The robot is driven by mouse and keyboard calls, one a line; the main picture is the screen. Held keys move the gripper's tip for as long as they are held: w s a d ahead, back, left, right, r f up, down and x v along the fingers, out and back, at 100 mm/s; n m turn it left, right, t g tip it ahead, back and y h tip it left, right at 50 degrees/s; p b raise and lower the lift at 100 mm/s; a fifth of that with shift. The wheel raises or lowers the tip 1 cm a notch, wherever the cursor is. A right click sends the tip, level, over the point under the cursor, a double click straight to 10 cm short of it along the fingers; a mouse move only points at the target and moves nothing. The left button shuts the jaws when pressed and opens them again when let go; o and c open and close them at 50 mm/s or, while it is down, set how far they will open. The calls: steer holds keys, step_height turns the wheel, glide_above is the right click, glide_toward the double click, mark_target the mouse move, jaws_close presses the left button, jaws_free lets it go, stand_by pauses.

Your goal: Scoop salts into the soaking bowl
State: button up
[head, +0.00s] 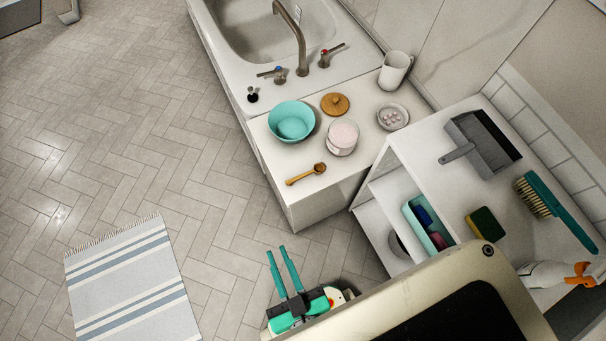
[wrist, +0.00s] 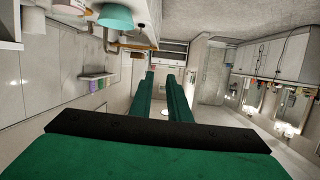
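The teal soaking bowl (head: 291,121) stands upright on the white counter (head: 325,188) and looks empty. To its right is a glass jar of pale pink salts (head: 342,136), with no lid on it. A wooden scoop (head: 306,174) lies near the counter's front edge, its round end toward the jar. A round wooden lid (head: 335,104) lies behind the jar. My gripper (head: 277,250) is open and empty, in front of the counter and apart from everything. The wrist view shows the parted fingers (wrist: 161,76), with the bowl (wrist: 115,16) and scoop (wrist: 131,45) at upper left.
A soap dish (head: 392,117) and a white pitcher (head: 395,70) stand behind the jar. A sink with a tall faucet (head: 299,40) adjoins the counter. A white shelf unit at right holds a dustpan (head: 480,140), brush (head: 551,207), sponge (head: 484,224) and spray bottle (head: 553,273).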

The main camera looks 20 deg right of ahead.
steer(key=w+d+f+m+g+h, duration=0.15)
steer(key=w+f+m+g, duration=0.3)
steer(key=w+f, duration=0.6)
steer(key=w+d+f+m+g, duration=0.1)
steer(key=w+d+f+m, duration=0.1)
steer(key=w, duration=0.1)
steer(key=w+d+f+m+g, duration=0.2)
steer(key=w+d+f+m, duration=0.1)
steer(key=w, duration=0.1)
steer(key=w+d+f+m+g+y, duration=0.1)
steer(key=w+d+f+m+g, duration=0.1)
steer(key=w+m, duration=0.1)
steer(key=shift+w+d+f, duration=0.3)
steer(key=shift+w+f, duration=0.05)
steer(key=shift+w, duration=0.3)
steer(key=w+d+r+m+g, duration=0.2)
steer(key=d+r+m+g, duration=0.1)
steer(key=d+r+m, duration=0.1)
steer(key=shift+w+d+r+y, duration=0.4)
steer(key=shift+d+r, duration=0.25)
steer(key=shift+d, duration=0.45)
steer(key=shift+f+m, duration=0.1)
steer(key=shift+m, duration=0.15)
